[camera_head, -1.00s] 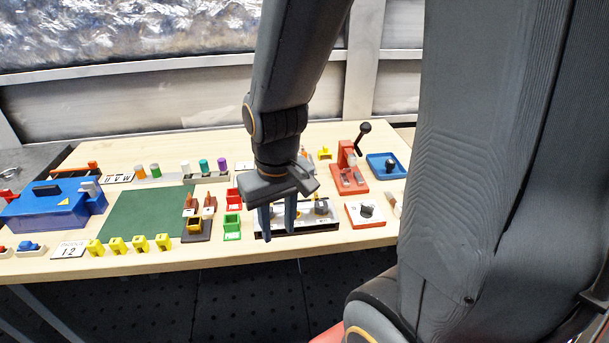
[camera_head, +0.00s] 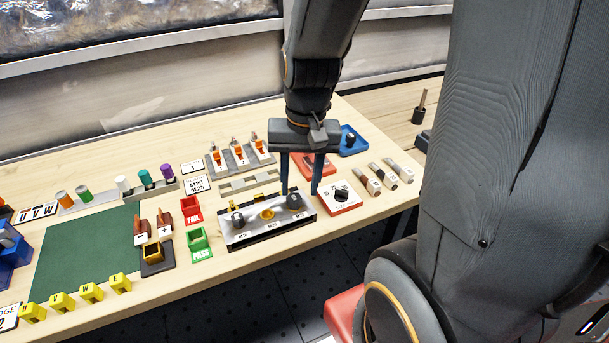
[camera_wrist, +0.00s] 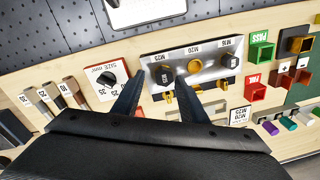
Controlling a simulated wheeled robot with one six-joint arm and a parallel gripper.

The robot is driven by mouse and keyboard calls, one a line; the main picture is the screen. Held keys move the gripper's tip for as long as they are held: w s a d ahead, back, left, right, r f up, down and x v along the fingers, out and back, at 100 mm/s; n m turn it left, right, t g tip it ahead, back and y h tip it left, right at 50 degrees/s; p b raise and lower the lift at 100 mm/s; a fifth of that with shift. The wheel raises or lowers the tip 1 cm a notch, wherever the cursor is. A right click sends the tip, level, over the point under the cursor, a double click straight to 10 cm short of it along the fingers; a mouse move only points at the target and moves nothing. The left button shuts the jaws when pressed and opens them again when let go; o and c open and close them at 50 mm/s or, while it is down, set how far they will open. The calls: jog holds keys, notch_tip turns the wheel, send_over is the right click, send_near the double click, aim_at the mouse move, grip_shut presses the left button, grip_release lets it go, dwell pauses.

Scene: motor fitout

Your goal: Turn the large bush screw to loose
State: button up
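The metal bush block (camera_head: 268,232) carries a row of stations marked M16, M20 and M25. Its large M25 screw has a dark knob (camera_head: 294,201) at the block's right end. In the wrist view this knob (camera_wrist: 163,75) sits at the left end of the block (camera_wrist: 207,74). My gripper (camera_head: 300,191) is open, pointing down at the M25 end. In the wrist view its fingertips (camera_wrist: 160,78) lie either side of the M25 knob, apart from it. I cannot tell whether they are level with the knob or above it. The M20 station (camera_wrist: 194,67) has a yellow ring; the M16 station (camera_wrist: 229,61) has a dark knob.
A red-edged size dial (camera_head: 341,196) stands close right of the block, near my right finger. A red fixture (camera_head: 318,165) and blue tray (camera_head: 352,140) are behind. Red FAIL (camera_head: 191,209) and green PASS (camera_head: 200,243) bins stand left.

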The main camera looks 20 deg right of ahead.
jog(key=w+d+m+y, duration=0.35)
jog(key=w+m, duration=0.45)
jog(key=m, duration=0.6)
jog(key=shift+y, duration=0.25)
jog(key=x, duration=0.4)
jog(key=p+x, duration=0.1)
jog(key=x, duration=0.1)
jog(key=shift+s+a+f, duration=0.25)
jog(key=shift+a, duration=0.3)
jog(key=shift+c, duration=0.3)
grip_shut()
